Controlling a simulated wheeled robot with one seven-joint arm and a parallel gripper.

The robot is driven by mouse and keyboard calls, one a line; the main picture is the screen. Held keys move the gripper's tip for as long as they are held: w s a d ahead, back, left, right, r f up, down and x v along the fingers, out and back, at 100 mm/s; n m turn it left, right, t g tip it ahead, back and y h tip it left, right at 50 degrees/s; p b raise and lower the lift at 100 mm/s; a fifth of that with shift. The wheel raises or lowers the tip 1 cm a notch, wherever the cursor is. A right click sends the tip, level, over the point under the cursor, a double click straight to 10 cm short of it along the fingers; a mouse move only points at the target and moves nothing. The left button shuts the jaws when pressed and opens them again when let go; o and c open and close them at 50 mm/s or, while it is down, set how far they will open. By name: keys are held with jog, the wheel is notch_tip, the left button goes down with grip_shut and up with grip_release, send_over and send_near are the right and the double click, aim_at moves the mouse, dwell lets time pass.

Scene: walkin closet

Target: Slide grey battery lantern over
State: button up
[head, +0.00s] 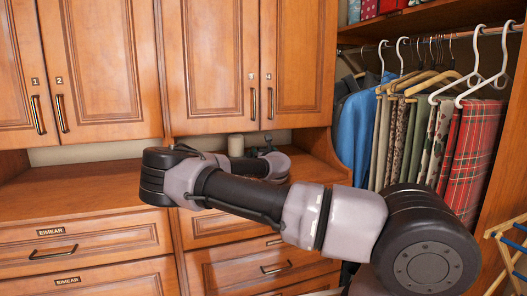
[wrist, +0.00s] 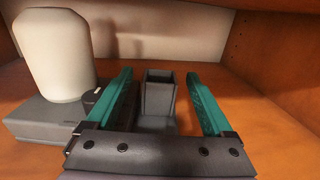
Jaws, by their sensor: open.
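In the wrist view, a cream rounded cylinder (wrist: 56,55) stands upright on a flat grey base (wrist: 45,122) at the left, outside my left finger. It may be the grey battery lantern. A small dark knob-like part (wrist: 92,98) shows beside it, close to that finger. A dark grey square-topped thing (wrist: 158,95) stands between my fingers; I cannot tell what it is. My gripper (wrist: 164,82) is open, with a teal finger on each side of it. In the head view a pale cylinder (head: 236,145) shows on the counter, its lower part hidden by my arm.
The wooden counter (head: 75,192) is clear at the left. Cupboard doors (head: 215,65) hang above it and drawers (head: 85,240) lie below. A side panel (wrist: 285,65) closes the right end. Hanging clothes (head: 420,135) fill the closet at the right.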

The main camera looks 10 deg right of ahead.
jog(key=s, duration=1)
jog(key=shift+s+a, duration=0.1)
jog(key=shift+s, duration=0.25)
